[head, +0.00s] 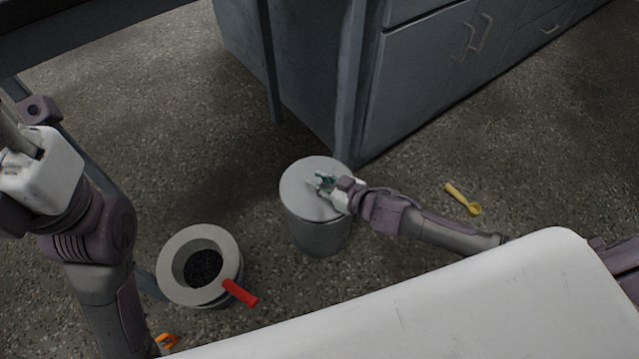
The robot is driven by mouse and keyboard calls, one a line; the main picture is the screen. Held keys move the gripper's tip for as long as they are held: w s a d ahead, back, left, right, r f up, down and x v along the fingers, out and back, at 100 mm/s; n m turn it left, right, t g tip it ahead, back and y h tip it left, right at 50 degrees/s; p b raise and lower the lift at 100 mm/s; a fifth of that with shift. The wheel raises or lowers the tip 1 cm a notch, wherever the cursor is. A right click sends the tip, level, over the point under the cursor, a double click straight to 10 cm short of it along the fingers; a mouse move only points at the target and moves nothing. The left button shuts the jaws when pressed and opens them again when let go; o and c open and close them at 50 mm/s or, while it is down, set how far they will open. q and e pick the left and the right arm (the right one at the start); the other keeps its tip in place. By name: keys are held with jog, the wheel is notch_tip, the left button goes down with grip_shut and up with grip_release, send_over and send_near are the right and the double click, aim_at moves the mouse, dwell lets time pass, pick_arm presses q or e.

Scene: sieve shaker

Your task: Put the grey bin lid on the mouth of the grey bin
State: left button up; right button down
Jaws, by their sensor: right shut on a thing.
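The grey bin (319,238) stands upright on the floor in the middle of the head view. The round grey lid (305,206) lies over its mouth, looking level and roughly in line with the rim. I cannot tell whether it touches all round. My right gripper (322,183) comes in from the right over the lid. It is shut on the lid near its middle, and its fingers hide what they grasp there. My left arm is at the left edge; what looks like my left gripper (18,150) is partly cut off, its fingers unclear.
A round grey container (174,265) with dark grains and a red handle (240,292) stands left of the bin. A yellow scoop (463,199) lies on the floor at right. An orange item (167,341) is at bottom left. Cabinets (425,75) stand behind the bin.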

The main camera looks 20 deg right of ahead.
jog(key=shift+f, duration=0.15)
jog(key=c, duration=1)
grip_release()
